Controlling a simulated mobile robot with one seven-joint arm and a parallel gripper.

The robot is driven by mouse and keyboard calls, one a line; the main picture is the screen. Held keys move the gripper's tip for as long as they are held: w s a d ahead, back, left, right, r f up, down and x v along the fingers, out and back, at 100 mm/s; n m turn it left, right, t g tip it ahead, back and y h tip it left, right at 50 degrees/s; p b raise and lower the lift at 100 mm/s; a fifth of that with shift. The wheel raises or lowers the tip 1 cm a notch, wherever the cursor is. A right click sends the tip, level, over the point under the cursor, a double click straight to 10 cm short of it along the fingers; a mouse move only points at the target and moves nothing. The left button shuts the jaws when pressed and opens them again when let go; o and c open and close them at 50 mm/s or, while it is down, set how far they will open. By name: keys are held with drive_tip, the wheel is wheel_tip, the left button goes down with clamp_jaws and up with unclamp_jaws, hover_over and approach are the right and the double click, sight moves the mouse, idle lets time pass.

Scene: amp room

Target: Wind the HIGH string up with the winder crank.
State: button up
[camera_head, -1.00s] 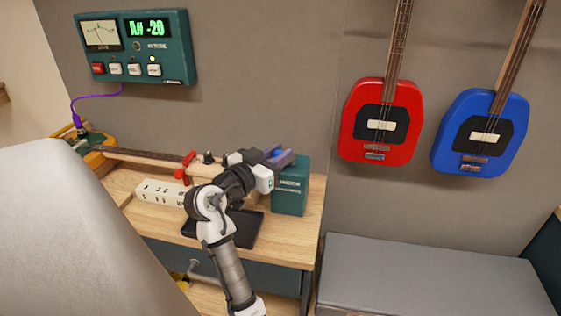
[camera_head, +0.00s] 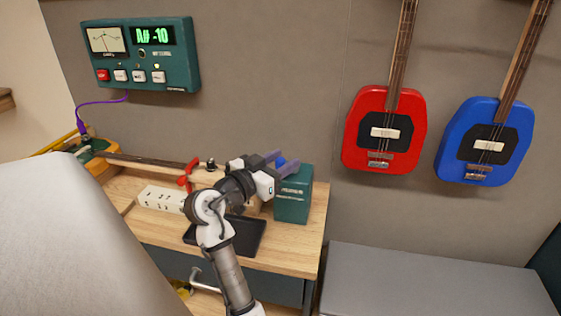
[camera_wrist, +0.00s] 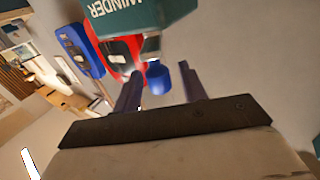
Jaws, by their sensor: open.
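The winder is a teal box (camera_head: 292,200) at the right end of the workbench; its "WINDER" label shows upside down in the wrist view (camera_wrist: 135,12). A blue crank knob (camera_wrist: 158,78) sticks out from it. My gripper (camera_wrist: 163,88) is open, its two purple-grey fingers on either side of the knob in the wrist view; I cannot tell whether they touch it. In the head view my gripper (camera_head: 275,160) is just above and left of the box. The instrument's neck (camera_head: 150,161) lies along the bench behind my arm. The HIGH string cannot be made out.
The wall tuner (camera_head: 122,55) reads "A# -10". A red clamp (camera_head: 189,176), a white power strip (camera_head: 162,198) and a dark tray (camera_head: 246,236) are on the bench. Red (camera_head: 384,140) and blue (camera_head: 484,143) guitars hang at right above a grey box top (camera_head: 430,285).

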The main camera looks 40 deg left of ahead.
drive_tip(key=shift+s, duration=0.1)
drive_tip(key=s+b, duration=0.3)
drive_tip(key=s, duration=1)
drive_tip(key=shift+s+d, duration=0.2)
drive_tip(key=shift+s, duration=0.1)
